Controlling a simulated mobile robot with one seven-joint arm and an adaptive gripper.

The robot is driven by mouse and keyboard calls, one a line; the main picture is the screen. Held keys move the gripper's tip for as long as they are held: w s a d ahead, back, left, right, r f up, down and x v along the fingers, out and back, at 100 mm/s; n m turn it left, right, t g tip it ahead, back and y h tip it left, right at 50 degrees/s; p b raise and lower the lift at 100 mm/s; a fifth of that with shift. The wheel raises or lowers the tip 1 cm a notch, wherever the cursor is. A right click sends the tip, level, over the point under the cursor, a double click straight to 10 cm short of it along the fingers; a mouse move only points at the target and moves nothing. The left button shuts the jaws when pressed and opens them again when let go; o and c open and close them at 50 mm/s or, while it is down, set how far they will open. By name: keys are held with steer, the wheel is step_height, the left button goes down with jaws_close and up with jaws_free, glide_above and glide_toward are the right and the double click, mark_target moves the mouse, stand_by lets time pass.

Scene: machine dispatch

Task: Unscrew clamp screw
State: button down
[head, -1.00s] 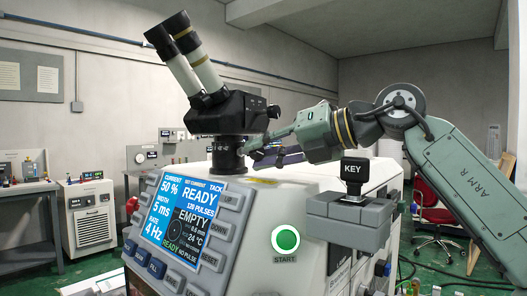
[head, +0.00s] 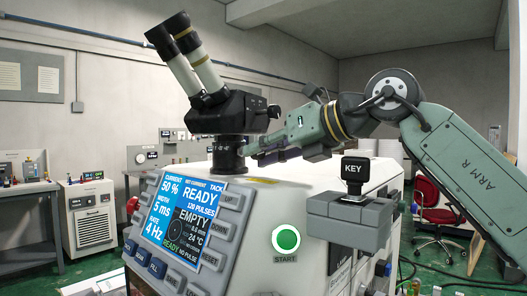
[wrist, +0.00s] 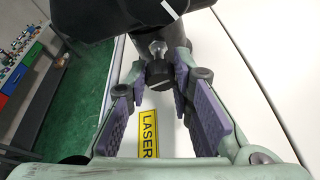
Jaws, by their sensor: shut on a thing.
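My gripper (head: 258,151) is at the microscope column (head: 228,152) on top of the machine, low on its right side. In the wrist view my gripper (wrist: 158,66) has its two purple-padded fingers on either side of a small dark knob, the clamp screw (wrist: 158,74), and is shut on it. A shiny metal piece (wrist: 158,48) shows just beyond the knob, against the dark column. In the head view the screw is hidden by the fingers. How far it is turned out cannot be told.
The microscope head with its eyepieces (head: 187,55) overhangs the column. A yellow LASER label (wrist: 148,134) lies on the machine's pale top below the fingers. The machine's screen (head: 185,222), the START button (head: 286,239) and the KEY switch (head: 355,172) are in front.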

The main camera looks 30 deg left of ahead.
steer(key=n+t+b, duration=0.1)
steer(key=n, duration=0.1)
steer(key=n+t, duration=0.1)
steer(key=n, duration=0.1)
steer(key=shift+s+f+n+t+b, duration=0.1)
steer(key=shift+s+n+t+b, duration=0.05)
steer(key=shift+n+t+b, duration=0.9)
steer(key=shift+n+t, duration=0.05)
steer(key=shift+n, duration=0.4)
steer(key=c, duration=1.7)
jaws_free()
